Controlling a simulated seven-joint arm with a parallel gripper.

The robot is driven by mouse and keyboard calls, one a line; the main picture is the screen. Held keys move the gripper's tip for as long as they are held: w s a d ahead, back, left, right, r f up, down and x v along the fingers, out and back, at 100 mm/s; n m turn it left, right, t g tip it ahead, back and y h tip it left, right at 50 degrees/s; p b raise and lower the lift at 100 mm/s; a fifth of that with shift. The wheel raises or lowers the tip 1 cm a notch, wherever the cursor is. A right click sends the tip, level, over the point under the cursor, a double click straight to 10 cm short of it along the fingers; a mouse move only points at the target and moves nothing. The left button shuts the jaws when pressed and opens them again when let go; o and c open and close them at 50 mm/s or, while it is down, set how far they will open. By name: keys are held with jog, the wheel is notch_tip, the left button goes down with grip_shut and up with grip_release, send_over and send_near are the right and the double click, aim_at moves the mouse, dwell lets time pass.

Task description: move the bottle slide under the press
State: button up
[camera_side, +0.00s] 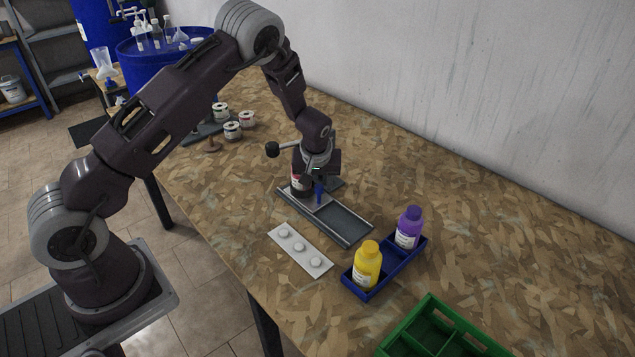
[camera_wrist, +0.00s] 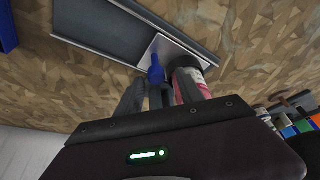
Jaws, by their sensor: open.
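The bottle slide, a light grey plate (camera_wrist: 163,50) with an upright blue handle (camera_side: 319,191), sits in a grey rail (camera_side: 350,223) at the rail's far-left end. A dark bottle with a red-and-white label (camera_side: 296,184) stands upright on or beside the plate; it also shows in the wrist view (camera_wrist: 190,75). My gripper (camera_side: 319,180) points down over the handle, with its open fingers close around it in the wrist view (camera_wrist: 155,88); contact is unclear. A lever with a black ball knob (camera_side: 272,150), apparently the press's, sticks out left behind my gripper. The rest of the press is mostly hidden.
A white strip with three round pads (camera_side: 300,249) lies in front of the rail. A blue tray (camera_side: 372,292) holds a yellow bottle (camera_side: 367,265) and a purple bottle (camera_side: 409,228). A green crate (camera_side: 432,314) is at the front right. Small tins (camera_side: 233,130) stand behind.

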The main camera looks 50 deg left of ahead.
jog(key=v, duration=0.7)
jog(key=s+d+r+m+t+h, duration=0.15)
jog(key=s+d+r, duration=0.25)
jog(key=s+r, duration=0.45)
jog(key=s+d+r+m+h, duration=0.1)
jog(key=s+d+r+m, duration=0.15)
jog(key=s+r, duration=0.65)
jog(key=s+d+r+m, duration=0.2)
jog(key=s+r, duration=0.1)
jog(key=s, duration=0.4)
jog(key=s+d+r+m, duration=0.2)
jog(key=s+m, duration=0.1)
jog(key=s, duration=0.5)
jog(key=shift+s+d+r+t+h, duration=0.25)
jog(key=shift+r+t+h, duration=0.1)
jog(key=shift+t, duration=0.1)
